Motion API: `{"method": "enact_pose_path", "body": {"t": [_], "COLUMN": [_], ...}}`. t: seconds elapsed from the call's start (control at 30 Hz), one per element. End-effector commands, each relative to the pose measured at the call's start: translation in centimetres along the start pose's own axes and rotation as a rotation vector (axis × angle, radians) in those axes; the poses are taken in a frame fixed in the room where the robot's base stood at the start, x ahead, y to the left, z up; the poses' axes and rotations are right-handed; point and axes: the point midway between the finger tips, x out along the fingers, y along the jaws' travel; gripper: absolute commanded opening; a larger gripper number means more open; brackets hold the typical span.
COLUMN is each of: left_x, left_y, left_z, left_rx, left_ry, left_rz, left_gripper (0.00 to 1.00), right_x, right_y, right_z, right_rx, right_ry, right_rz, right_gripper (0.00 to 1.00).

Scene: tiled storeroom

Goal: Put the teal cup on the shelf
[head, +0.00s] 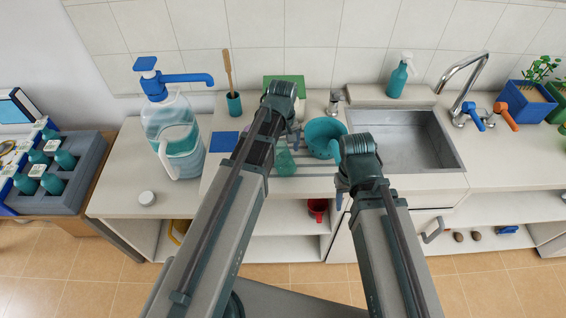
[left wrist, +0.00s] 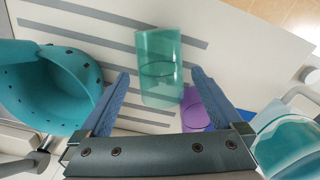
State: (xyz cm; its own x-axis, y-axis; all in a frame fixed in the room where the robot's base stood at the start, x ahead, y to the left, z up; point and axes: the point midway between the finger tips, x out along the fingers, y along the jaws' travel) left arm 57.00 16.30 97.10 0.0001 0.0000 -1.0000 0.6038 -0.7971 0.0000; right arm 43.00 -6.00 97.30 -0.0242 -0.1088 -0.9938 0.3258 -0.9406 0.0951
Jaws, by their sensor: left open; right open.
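A see-through teal cup (head: 285,162) stands on the counter's grey-striped drainer area, below my left gripper (head: 293,132) in the head view. In the left wrist view the teal cup (left wrist: 158,65) shows between the two open blue fingers, with clear gaps on both sides. I cannot tell how far below the fingertips it is. My right gripper (head: 345,190) is open and empty over the counter's front edge, its fingers partly hidden. The open shelf (head: 270,246) is under the counter, partly covered by my left arm.
A teal bowl with holes (head: 322,137) stands right of the cup. A purple round thing (left wrist: 194,108) lies close to the cup. A pump bottle and clear pitcher (head: 180,150) stand left, the sink (head: 405,140) right. A red mug (head: 317,208) is under the counter.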

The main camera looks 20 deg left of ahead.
Motion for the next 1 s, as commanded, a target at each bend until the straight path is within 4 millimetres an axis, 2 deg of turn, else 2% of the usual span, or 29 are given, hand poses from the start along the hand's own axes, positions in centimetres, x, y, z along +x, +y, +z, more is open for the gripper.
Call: {"method": "enact_pose_path", "body": {"t": [0.4, 0.73, 0.77, 1.0], "left_x": [4.8, 5.0, 5.0, 5.0], "left_y": [0.0, 0.0, 0.0, 0.0], "left_z": [-0.1, -0.1, -0.1, -0.1], "left_rx": [0.0, 0.0, 0.0, 0.0], "left_ry": [0.0, 0.0, 0.0, 0.0], "left_rz": [0.0, 0.0, 0.0, 0.0], "left_gripper": [1.0, 1.0, 0.96, 0.53], "right_x": [4.7, 5.0, 5.0, 5.0], "right_y": [-0.5, -0.5, -0.5, -0.5], "right_z": [-0.3, -0.3, -0.3, -0.3], "right_rx": [0.0, 0.0, 0.0, 0.0], "right_ry": [0.0, 0.0, 0.0, 0.0], "right_rz": [0.0, 0.0, 0.0, 0.0], "right_gripper": [0.5, 0.5, 0.5, 0.5]}}
